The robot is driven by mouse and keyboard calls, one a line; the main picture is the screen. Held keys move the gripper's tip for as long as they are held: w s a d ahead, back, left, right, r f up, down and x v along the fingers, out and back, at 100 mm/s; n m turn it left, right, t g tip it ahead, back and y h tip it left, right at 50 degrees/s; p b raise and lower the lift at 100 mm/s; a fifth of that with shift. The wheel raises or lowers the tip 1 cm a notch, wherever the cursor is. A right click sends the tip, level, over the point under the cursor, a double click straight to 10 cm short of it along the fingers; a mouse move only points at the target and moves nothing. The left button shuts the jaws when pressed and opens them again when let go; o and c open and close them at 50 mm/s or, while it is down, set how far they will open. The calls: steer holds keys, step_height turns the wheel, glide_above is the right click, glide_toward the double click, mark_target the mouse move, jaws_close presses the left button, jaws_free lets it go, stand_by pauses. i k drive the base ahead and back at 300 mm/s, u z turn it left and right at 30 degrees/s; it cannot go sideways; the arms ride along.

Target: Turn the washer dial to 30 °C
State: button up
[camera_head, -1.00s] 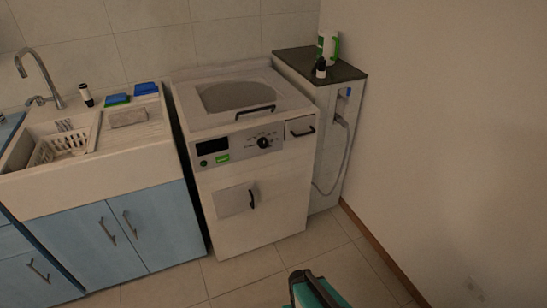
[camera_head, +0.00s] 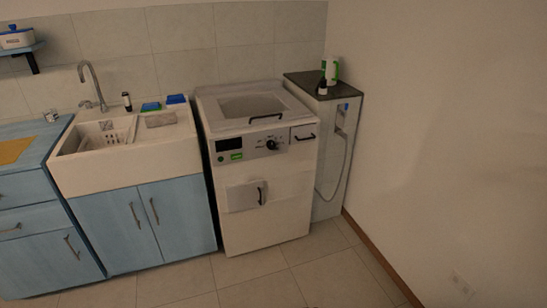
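The white washer (camera_head: 267,205) stands against the tiled wall, near the middle of the head view. Its black round dial (camera_head: 271,144) sits on the front control panel, right of a dark display (camera_head: 229,144) and a green label or button (camera_head: 236,156). The dial's markings and pointer are too small to read. A handled drawer (camera_head: 303,133) is at the panel's right end. The top lid (camera_head: 252,104) with a dark handle is closed.
A sink (camera_head: 122,172) with a rack, tap and sponges stands left of the washer over blue cabinets (camera_head: 155,230). A narrow dark-topped unit (camera_head: 341,135) with bottles and a hose stands right. The tiled floor (camera_head: 250,285) in front is clear.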

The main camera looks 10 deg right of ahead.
mark_target(271, 145)
steer(key=z, duration=0.1)
steer(key=k, duration=0.35)
steer(key=u, duration=0.65)
steer(key=i, duration=1.3)
steer(key=u, duration=0.55)
